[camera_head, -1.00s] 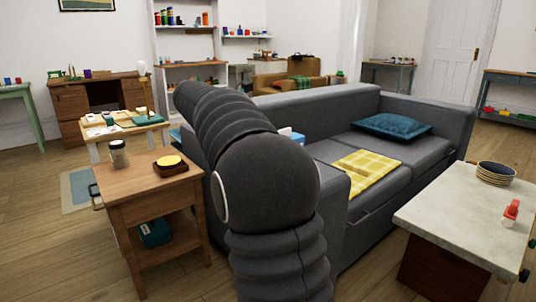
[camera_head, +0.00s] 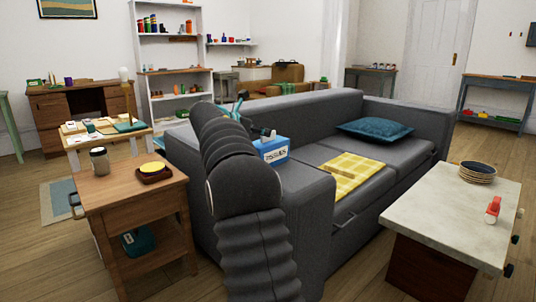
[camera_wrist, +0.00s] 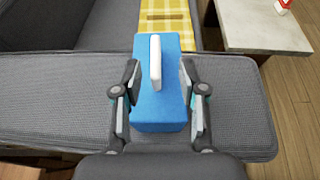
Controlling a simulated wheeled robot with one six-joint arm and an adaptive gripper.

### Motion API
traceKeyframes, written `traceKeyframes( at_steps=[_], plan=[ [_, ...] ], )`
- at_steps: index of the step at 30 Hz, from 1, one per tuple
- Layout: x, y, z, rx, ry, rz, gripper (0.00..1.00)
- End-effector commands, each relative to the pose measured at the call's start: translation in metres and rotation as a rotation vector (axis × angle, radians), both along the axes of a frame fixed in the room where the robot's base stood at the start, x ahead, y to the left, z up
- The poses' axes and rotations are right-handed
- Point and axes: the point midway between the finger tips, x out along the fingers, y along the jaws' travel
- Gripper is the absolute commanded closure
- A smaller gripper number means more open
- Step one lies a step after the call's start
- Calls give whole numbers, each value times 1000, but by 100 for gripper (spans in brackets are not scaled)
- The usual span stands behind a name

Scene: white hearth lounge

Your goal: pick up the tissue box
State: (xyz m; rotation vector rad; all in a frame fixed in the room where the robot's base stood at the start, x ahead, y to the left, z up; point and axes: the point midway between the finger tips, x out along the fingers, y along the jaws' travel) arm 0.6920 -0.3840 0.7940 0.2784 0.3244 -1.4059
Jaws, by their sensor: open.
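The tissue box (camera_head: 272,150) is blue with white lettering on its side and stands at the near end of the grey sofa, partly behind my arm in the head view. In the wrist view the tissue box (camera_wrist: 176,95) has a white tissue standing up from its top. My gripper (camera_wrist: 160,110) is open, with one finger on each side of the box's near part. I cannot tell whether the fingers touch it. In the head view my gripper (camera_head: 262,132) is small and mostly hidden behind the arm.
The grey sofa (camera_head: 310,215) holds a yellow checked cloth (camera_head: 352,172) and a teal cushion (camera_head: 375,130). A wooden side table (camera_head: 115,195) stands left of my arm with a jar and a small bowl. A pale-topped table (camera_head: 450,215) with stacked bowls (camera_head: 478,172) stands at right.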

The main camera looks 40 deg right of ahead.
Motion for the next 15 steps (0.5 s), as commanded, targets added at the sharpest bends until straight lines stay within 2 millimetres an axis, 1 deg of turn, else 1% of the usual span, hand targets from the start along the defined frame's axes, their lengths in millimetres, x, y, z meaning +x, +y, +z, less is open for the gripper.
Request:
traceKeyframes(
  at_steps=[5, 11, 15],
  plan=[
    [3, -7, -5, 1, 0, -1, 58],
    [10, -30, -19, 1, -1, -2, 58],
    [12, -45, -23, 1, -1, -2, 58]
  ],
)
